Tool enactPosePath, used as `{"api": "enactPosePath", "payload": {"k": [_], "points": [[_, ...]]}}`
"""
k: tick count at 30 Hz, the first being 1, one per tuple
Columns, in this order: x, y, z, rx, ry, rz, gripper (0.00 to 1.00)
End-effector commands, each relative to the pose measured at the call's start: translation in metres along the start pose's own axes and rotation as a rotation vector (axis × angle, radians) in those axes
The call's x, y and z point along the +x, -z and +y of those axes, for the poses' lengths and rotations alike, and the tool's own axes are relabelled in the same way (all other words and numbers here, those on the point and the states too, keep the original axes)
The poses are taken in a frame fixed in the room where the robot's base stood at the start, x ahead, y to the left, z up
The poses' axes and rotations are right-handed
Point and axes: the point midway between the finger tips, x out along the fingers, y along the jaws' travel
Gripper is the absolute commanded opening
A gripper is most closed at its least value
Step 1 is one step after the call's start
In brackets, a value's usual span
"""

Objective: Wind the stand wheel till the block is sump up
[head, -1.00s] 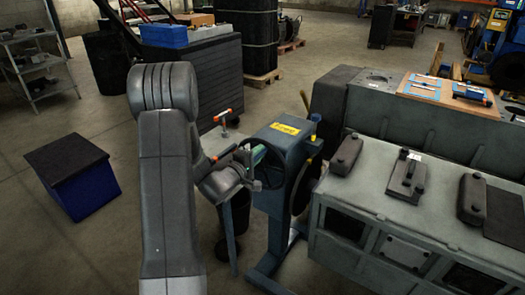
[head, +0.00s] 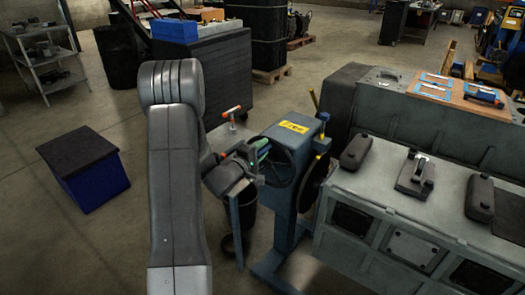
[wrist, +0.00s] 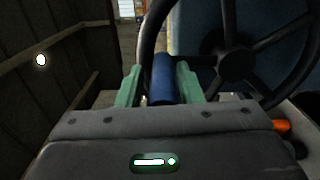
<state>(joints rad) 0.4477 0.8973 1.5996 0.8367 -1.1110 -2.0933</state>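The blue stand (head: 301,185) has a yellow label on top and a dark spoked stand wheel (head: 291,160) on its near-left side. The wheel also shows in the wrist view (wrist: 235,64), with a blue handle (wrist: 162,80) by its rim. My gripper (head: 263,152) is at the wheel. In the wrist view its green fingers (wrist: 159,82) lie on either side of the handle and look closed on it; the exact contact is hard to see. A large grey body with side panels, apparently the block (head: 378,238), is right of the stand, with dark covers (head: 415,176) upward.
A blue box with a dark lid (head: 85,170) stands on the floor at left. An orange-ended T-handle (head: 231,113) and a dark bin (head: 245,212) are near my gripper. Floor at lower left is clear.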

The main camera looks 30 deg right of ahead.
Motion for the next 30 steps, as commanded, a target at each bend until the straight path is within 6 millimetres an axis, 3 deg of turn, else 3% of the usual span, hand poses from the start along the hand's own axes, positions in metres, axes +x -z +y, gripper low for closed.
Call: {"api": "enactPosePath", "payload": {"k": [10,14,30], "points": [[-0.002,-0.001,-0.002,-0.002,0.005,-0.001,0.43],[-0.012,0.0,-0.003,-0.004,0.006,0.001,0.43],[-0.122,0.001,-0.002,-0.003,0.005,0.002,0.43]]}}
